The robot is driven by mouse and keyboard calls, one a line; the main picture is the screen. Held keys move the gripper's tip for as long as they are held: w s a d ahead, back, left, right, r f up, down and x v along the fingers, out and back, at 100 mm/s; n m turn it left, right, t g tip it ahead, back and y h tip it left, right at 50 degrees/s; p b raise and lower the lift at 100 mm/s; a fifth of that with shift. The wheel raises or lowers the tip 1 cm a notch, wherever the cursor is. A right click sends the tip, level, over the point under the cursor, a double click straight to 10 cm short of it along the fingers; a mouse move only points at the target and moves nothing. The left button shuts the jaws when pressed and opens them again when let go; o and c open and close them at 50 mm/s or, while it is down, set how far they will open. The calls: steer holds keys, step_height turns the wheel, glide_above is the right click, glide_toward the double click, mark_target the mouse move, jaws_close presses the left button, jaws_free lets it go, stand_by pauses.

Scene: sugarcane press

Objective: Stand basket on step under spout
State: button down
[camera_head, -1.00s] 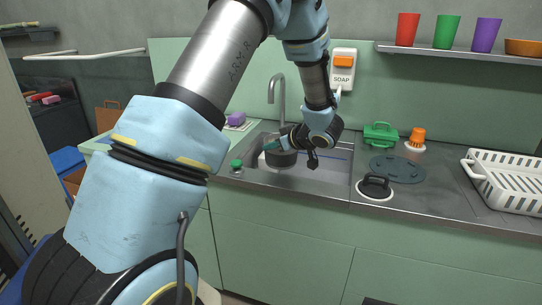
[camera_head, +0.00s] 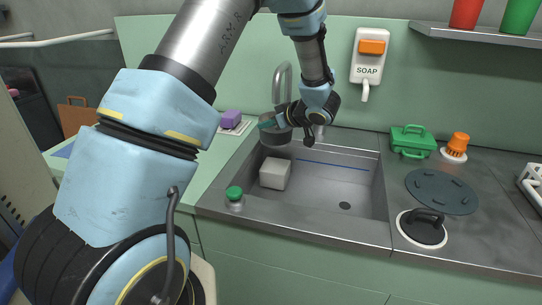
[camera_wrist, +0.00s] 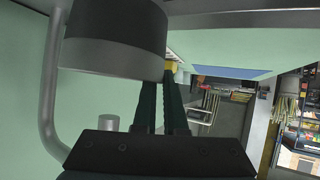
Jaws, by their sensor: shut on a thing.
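The basket is a dark grey round vessel (camera_head: 276,136) at my gripper (camera_head: 270,123), held above the sink's back left. It fills the upper left of the wrist view (camera_wrist: 115,35), with a lighter grey band. My gripper's dark fingers (camera_wrist: 166,105) are close together beside it; the exact grip spot is hidden. The spout is the curved grey tap (camera_head: 282,80), just above and behind the basket; a grey pipe also shows in the wrist view (camera_wrist: 50,90). The step looks to be the pale block (camera_head: 275,174) on the sink's left floor, below and apart from the basket.
The sink (camera_head: 330,185) is otherwise empty beside a drain hole. A green-capped jar (camera_head: 235,196) stands on its front left rim. A soap dispenser (camera_head: 368,60) hangs behind. A green box (camera_head: 412,140), orange-topped item (camera_head: 457,146) and black-handled lid (camera_head: 423,226) stand right.

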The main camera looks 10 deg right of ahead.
mark_target(267, 139)
steer(key=f, duration=0.5)
steer(key=shift+w+f+p, duration=0.25)
steer(key=shift+f+p, duration=0.1)
steer(key=shift+f, duration=2.1)
steer(key=shift+f, duration=0.1)
steer(key=c, duration=1)
jaws_free()
steer(key=shift+o, duration=0.2)
